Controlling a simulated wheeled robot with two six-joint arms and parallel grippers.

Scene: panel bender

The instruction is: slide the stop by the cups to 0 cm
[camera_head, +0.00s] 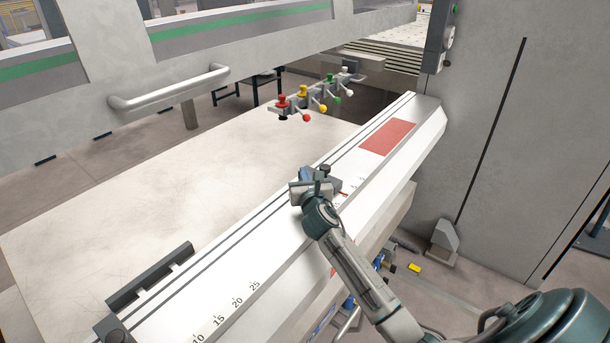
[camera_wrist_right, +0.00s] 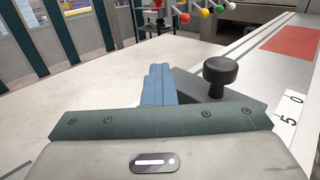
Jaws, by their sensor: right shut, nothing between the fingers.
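The stop is a dark grey block with a round black knob; in the head view it (camera_head: 329,174) sits on the white rail, just beyond my right gripper. In the right wrist view the stop's knob (camera_wrist_right: 221,72) stands up right of centre, and part of its block is hidden behind my gripper. My right gripper (camera_head: 316,185) is shut and empty. Its blue fingers (camera_wrist_right: 160,85) are just left of the stop's block; I cannot tell if they touch. The scale marks 5 and 0 (camera_wrist_right: 289,108) show to the right of the stop. My left gripper is out of view.
Several coloured knobs (camera_head: 304,91) on a bar stand beyond the pale table (camera_head: 150,190). A red patch (camera_head: 388,136) lies farther along the rail (camera_head: 265,262). A dark bracket (camera_head: 150,275) is at the near left. A grey machine wall (camera_head: 520,130) rises on the right.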

